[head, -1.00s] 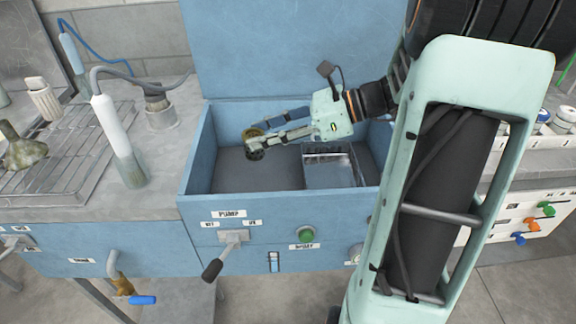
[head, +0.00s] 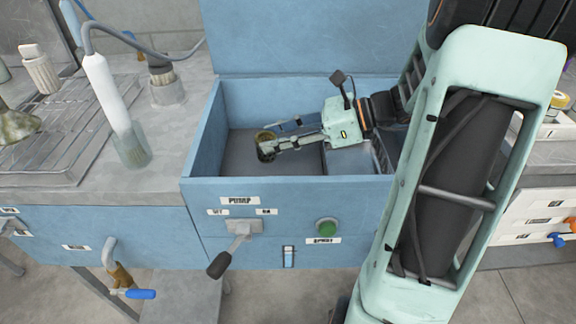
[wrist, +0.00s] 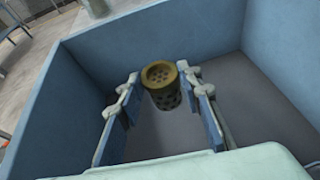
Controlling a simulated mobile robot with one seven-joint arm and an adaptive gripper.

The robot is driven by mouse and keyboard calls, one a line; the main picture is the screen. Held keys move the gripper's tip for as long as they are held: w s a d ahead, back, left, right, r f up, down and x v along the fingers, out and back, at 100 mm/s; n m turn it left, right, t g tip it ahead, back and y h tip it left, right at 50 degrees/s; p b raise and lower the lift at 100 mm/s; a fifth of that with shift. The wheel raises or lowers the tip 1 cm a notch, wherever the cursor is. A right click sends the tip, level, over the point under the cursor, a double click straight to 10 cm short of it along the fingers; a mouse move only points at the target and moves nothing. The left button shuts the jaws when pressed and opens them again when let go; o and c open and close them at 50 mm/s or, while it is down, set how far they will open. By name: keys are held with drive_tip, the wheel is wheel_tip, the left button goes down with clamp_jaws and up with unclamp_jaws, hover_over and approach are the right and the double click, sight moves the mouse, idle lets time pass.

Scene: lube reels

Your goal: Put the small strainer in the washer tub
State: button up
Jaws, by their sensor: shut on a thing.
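The small strainer (head: 265,145) is a short, brownish-yellow perforated cup; in the wrist view the strainer (wrist: 161,84) sits upright between my fingertips. My gripper (head: 268,146) is shut on it, and the fingers also show in the wrist view (wrist: 160,85). The washer tub (head: 204,138) is a blue open box with a grey floor; its walls also show in the wrist view (wrist: 75,90). My gripper and the strainer are inside the tub's outline, toward its left side. I cannot tell whether the strainer touches the floor.
A wire basket (head: 368,158) stands in the tub's right part, partly behind my arm. The blue raised lid (head: 290,35) is behind. A wire rack (head: 60,150) and a white-handled brush (head: 115,105) are on the left counter.

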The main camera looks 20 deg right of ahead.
wheel_tip(320, 180, down, 7)
drive_tip(key=shift+r+b, duration=0.2)
drive_tip(key=shift+b, duration=0.7)
drive_tip(key=shift+f, duration=0.15)
drive_tip(key=o, duration=1.2)
drive_tip(key=shift+d+r, duration=0.2)
drive_tip(key=shift+r, duration=0.1)
drive_tip(key=p+v, duration=0.3)
drive_tip(key=v, duration=0.8)
drive_tip(key=shift+s+d+r, duration=0.1)
drive_tip(key=shift+d, duration=0.1)
